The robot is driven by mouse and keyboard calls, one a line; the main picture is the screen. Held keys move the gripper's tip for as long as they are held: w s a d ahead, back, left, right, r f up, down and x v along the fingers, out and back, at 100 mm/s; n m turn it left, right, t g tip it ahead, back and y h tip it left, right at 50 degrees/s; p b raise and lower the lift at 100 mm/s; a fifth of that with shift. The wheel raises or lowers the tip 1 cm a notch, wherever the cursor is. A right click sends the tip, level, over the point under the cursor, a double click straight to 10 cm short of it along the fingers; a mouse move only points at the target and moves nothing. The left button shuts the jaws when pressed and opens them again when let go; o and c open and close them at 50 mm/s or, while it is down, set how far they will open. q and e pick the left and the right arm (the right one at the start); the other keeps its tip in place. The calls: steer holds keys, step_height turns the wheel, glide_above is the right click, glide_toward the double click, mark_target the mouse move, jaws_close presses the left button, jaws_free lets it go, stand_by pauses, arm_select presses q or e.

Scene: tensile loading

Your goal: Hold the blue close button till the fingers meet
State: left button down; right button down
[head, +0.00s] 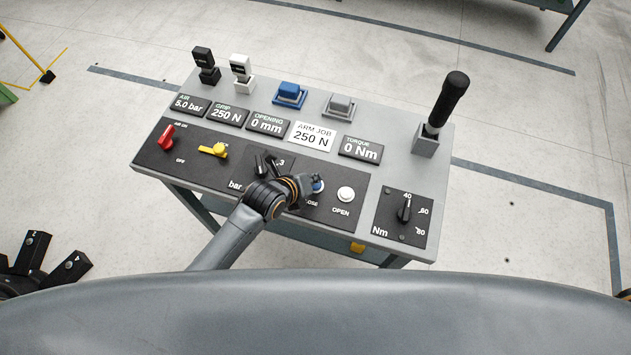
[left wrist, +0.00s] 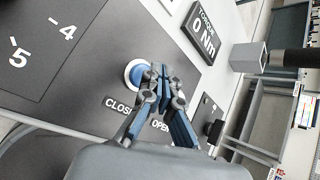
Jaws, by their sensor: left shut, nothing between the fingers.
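The blue close button (head: 319,187) is a round blue cap in a white ring on the dark panel, partly hidden by my left gripper in the head view. It also shows in the left wrist view (left wrist: 139,73), above the CLOSE label. My left gripper (head: 314,179) is shut and empty. Its fingertips (left wrist: 160,72) are at the button's edge and overlap it in the picture; whether they press it I cannot tell. The opening display (head: 267,123) reads 0 mm and the grip display (head: 228,114) reads 250 N. My right gripper is not in view.
The white open button (head: 346,194) sits just right of the close button. A red air lever (head: 167,135), a yellow lever (head: 213,150) and a torque knob (head: 405,209) are on the console (head: 385,166). A black-handled tool (head: 448,103) stands at its right.

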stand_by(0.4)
arm_select(q)
steer(key=shift+f, duration=0.4)
steer(key=shift+f+b, duration=0.5)
steer(key=shift+f, duration=0.05)
stand_by(1.7)
steer(key=shift+r, duration=0.1)
stand_by(2.4)
steer(key=shift+r+p, duration=0.85)
steer(key=shift+p, duration=0.2)
steer(key=shift+r, duration=0.15)
step_height(320, 180, up, 5)
steer(key=p, duration=0.5)
